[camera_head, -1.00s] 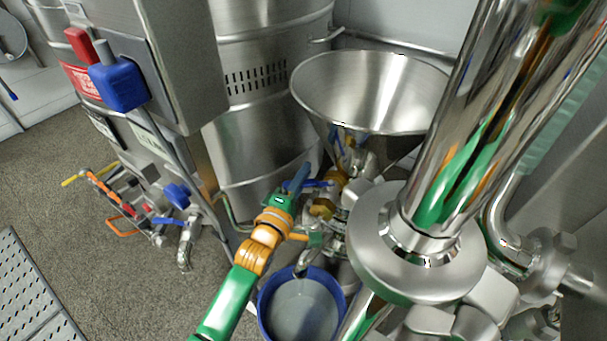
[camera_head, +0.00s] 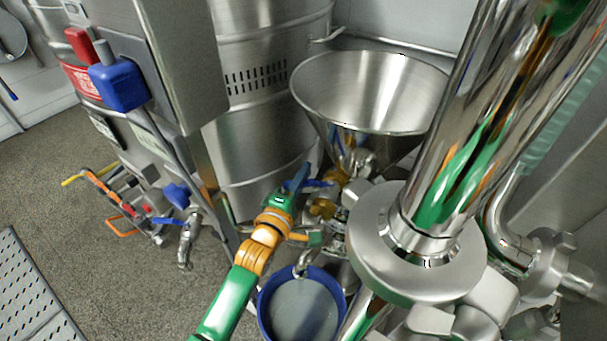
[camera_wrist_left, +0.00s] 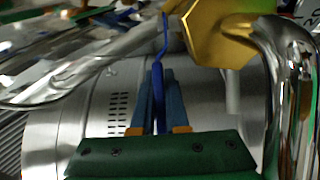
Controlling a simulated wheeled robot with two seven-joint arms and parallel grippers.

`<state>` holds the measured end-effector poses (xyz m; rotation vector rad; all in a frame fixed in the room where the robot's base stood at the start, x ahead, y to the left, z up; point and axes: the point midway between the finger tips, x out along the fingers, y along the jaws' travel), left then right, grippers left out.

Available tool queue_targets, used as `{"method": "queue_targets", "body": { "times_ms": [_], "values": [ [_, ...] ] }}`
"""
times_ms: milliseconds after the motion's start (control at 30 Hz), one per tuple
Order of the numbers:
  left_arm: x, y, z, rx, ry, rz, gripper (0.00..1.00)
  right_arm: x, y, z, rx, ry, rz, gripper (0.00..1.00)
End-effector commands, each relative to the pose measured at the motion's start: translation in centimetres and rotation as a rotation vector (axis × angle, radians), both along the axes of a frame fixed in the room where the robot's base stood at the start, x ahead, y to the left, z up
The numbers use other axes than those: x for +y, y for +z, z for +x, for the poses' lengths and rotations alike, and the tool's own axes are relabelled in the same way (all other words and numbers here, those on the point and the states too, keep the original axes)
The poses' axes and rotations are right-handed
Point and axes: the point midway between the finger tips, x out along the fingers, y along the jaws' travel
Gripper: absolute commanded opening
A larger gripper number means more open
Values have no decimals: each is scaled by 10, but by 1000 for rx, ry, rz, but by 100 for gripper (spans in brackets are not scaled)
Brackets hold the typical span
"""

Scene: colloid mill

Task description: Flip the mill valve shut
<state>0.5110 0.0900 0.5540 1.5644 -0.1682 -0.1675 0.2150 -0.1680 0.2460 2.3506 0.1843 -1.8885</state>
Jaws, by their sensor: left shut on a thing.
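The mill valve is a small brass-coloured valve (camera_head: 325,208) below the steel funnel (camera_head: 335,110), with a thin blue lever handle (camera_head: 319,183). My left gripper (camera_head: 298,178) reaches in from the lower left and is at this handle. In the left wrist view, the gripper's two blue fingers (camera_wrist_left: 158,105) are shut on the blue handle (camera_wrist_left: 159,82), which stands upright between them. The gold hexagonal valve body (camera_wrist_left: 222,28) is just beyond, at upper right. The far end of the handle is partly hidden in the head view. My right gripper is out of view.
A blue-rimmed bucket (camera_head: 265,312) stands below the valve. A thick polished pipe with a round flange (camera_head: 368,250) is close on the right. A steel cabinet with a blue knob (camera_head: 120,85) stands at left. Open floor (camera_head: 110,270) lies at lower left.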

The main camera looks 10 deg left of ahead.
Motion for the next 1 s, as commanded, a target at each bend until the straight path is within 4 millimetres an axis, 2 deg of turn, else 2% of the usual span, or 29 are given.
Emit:
{"method": "queue_targets", "body": {
  "times_ms": [167,367,567,867,900,1000],
  "values": [
    [-1,0,1,0,-8,1,0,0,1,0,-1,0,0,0],
    [-2,2,9,-7,-132,8,0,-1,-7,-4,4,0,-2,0],
    [-2,0,14,-4,-225,4,0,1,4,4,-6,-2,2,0],
    [-2,0,14,-1,-233,-1,0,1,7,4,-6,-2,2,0],
    [-2,0,14,-1,-232,-1,15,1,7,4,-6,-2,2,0],
    [-2,0,14,-1,-232,-1,42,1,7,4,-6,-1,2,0]
  ]
}}
